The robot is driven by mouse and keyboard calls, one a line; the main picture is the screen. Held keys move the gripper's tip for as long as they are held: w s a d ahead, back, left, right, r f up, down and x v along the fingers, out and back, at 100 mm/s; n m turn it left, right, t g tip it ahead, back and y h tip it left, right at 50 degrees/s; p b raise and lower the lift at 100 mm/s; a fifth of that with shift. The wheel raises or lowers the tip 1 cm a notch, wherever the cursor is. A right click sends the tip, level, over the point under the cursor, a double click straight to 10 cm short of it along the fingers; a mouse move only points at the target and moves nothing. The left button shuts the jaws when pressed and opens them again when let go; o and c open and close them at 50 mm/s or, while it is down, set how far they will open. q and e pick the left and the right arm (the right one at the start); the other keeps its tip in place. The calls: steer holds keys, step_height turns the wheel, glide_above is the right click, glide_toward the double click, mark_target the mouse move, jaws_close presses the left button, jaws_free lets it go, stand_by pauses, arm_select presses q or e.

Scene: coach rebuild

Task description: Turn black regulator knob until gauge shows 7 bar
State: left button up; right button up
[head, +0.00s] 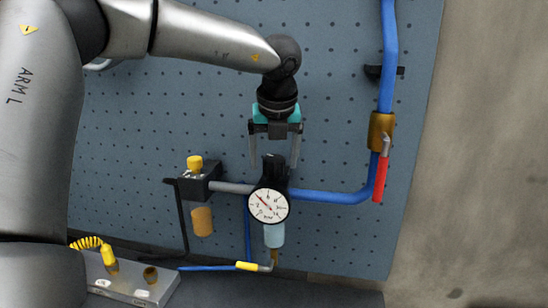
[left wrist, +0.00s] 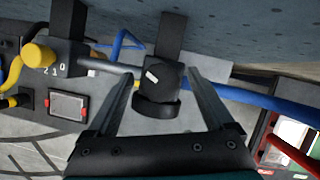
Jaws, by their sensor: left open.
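The black regulator knob (head: 272,166) sits on top of the regulator, in the blue air line on the pegboard. In the left wrist view the knob (left wrist: 164,76) shows a white mark on its top. The round white gauge (head: 268,206) is on the regulator's front. Its needle points to the upper left; the exact value is too small to read. My left gripper (head: 274,160) points down at the knob and is open. In the left wrist view its fingers (left wrist: 161,76) stand on either side of the knob, with visible gaps. My right gripper is not in view.
A black valve block with a yellow knob (head: 195,162) is left of the regulator. A red lever (head: 381,176) hangs from a brass valve (head: 381,131) on the right. A clear bowl (head: 274,235) hangs below the gauge. A grey box (head: 128,277) is at the lower left.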

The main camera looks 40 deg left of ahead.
arm_select(q)
steer(key=shift+f, duration=0.15)
steer(key=c, duration=1.4)
